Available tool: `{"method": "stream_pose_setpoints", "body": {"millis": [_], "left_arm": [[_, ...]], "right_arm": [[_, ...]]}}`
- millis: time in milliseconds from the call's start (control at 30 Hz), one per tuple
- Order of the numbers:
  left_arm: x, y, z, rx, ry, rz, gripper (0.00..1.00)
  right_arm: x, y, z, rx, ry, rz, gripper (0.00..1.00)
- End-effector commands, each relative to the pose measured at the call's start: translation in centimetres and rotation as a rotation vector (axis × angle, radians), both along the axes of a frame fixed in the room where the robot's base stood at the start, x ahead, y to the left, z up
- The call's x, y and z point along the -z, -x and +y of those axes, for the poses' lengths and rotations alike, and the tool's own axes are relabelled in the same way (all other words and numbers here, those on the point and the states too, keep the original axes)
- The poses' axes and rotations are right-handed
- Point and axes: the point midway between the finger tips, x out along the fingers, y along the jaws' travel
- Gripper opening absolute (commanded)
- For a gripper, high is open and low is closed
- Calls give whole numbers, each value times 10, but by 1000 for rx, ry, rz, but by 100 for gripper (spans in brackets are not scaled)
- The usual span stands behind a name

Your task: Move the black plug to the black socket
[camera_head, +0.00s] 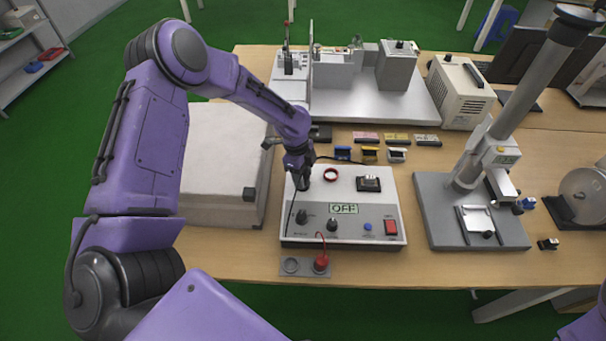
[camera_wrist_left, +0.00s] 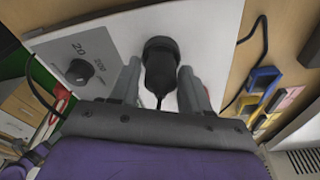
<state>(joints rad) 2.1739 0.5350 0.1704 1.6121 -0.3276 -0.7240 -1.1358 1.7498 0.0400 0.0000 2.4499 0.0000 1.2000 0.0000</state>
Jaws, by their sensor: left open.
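The black plug (camera_wrist_left: 160,72) stands on the white control box (camera_head: 360,215), between the spread fingers of my left gripper (camera_wrist_left: 162,88). Its wide black round end meets the panel; the black socket cannot be told apart from it there. Gaps show between plug and fingers, so the gripper is open around it. In the head view my left gripper (camera_head: 301,180) points down at the box's left part and hides most of the plug. My right gripper is out of view.
A red ring socket (camera_head: 330,174) lies just right of the gripper. A red plug (camera_head: 321,262) sits in a grey holder (camera_head: 291,274) in front. Black cable runs near the gripper. A grey stand (camera_head: 470,225) is right; a pale block (camera_head: 222,150) is left.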

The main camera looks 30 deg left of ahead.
Motion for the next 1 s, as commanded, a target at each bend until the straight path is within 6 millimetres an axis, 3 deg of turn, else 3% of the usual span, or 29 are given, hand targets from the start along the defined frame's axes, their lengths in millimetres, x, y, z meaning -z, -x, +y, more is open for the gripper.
{"method": "stream_pose_setpoints", "body": {"millis": [100, 533, 833, 1000], "left_arm": [[-17, 0, 2, 0, 0, -1, 46], [-57, 1, 8, -1, 0, -1, 46], [-85, 2, 12, 0, 0, 0, 46], [-97, 2, 15, 0, 0, -2, 46]], "right_arm": [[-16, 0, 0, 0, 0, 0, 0], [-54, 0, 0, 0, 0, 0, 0], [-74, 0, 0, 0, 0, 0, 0], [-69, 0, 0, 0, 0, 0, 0]]}}
